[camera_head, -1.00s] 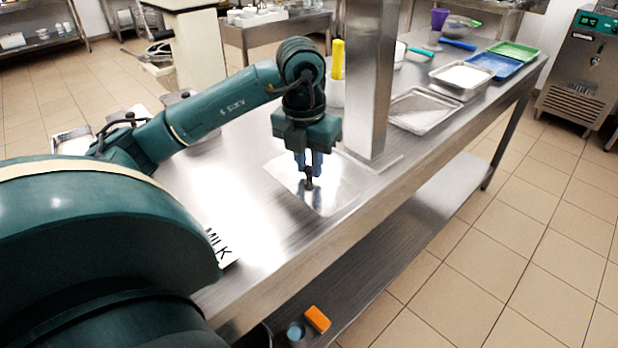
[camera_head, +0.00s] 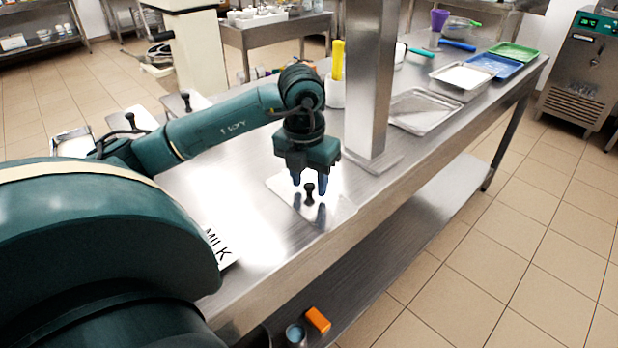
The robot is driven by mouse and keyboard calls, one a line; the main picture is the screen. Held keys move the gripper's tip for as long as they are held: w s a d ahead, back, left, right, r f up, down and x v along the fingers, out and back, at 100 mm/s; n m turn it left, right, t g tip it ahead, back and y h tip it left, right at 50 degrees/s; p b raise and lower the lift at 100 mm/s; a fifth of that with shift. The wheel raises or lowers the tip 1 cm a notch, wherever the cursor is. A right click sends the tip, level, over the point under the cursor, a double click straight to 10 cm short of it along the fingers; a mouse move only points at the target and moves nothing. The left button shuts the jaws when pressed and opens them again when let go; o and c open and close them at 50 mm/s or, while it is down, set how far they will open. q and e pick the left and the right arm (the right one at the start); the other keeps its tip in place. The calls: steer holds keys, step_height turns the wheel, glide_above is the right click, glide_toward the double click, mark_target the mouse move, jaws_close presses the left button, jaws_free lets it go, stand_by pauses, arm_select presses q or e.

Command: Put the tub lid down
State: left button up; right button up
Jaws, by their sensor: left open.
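The tub lid (camera_head: 328,209) is a flat, shiny metal plate with a small black knob (camera_head: 309,190) standing up from it. It lies flat on the steel table, just left of and in front of the square steel post. My left gripper (camera_head: 309,186) is open just above the lid, with its two blue fingers apart and the knob visible between and below them. My right gripper is not in view.
The steel post (camera_head: 371,80) rises close to the right of my left gripper. A white container (camera_head: 335,92) with a yellow-handled tool stands behind it. Metal trays (camera_head: 424,110) lie further right. A MILK label (camera_head: 217,245) shows near the table's front edge. Lidded tubs are at the left.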

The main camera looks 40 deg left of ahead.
mark_target(305, 199)
arm_select(q)
steer(key=shift+r, duration=0.1)
steer(key=shift+r, duration=0.25)
step_height(305, 199, up, 12)
steer(key=s+p, duration=0.1)
steer(key=p, duration=0.1)
steer(key=shift+s+d+f, duration=0.15)
steer(key=shift+s+f, duration=0.05)
stand_by(0.3)
